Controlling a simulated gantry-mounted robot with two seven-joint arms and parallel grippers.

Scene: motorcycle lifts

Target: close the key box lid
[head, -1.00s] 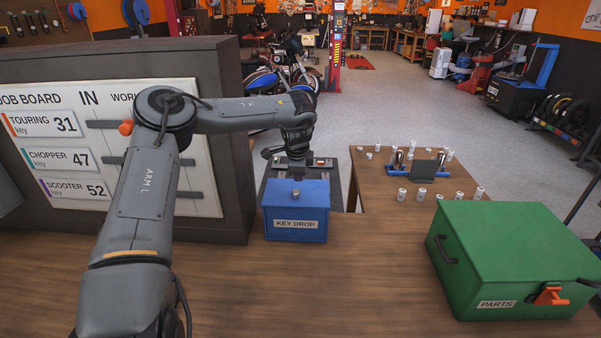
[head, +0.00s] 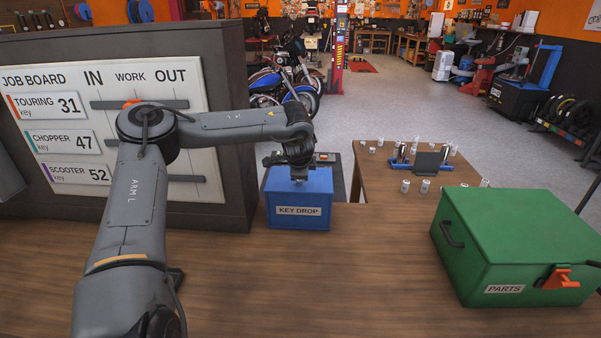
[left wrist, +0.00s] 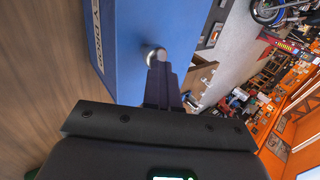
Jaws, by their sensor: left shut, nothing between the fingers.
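The blue key box (head: 299,217), labelled KEY DROP, stands on the wooden counter right of the job board. Its lid (head: 315,185) appears to lie flat on top, but I cannot tell whether it is fully seated. My left gripper (head: 298,178) points down at the lid, its fingers shut and empty. In the left wrist view the shut fingertips (left wrist: 161,70) are right at the round metal lid knob (left wrist: 156,55), touching or nearly touching it. The blue box (left wrist: 125,50) fills the upper middle there. My right gripper is not in view.
A green PARTS box (head: 515,250) with an orange latch stands at the right of the counter. The job board (head: 110,120) stands close on the left. A lower table (head: 385,185) behind holds several small cans. The front middle counter is clear.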

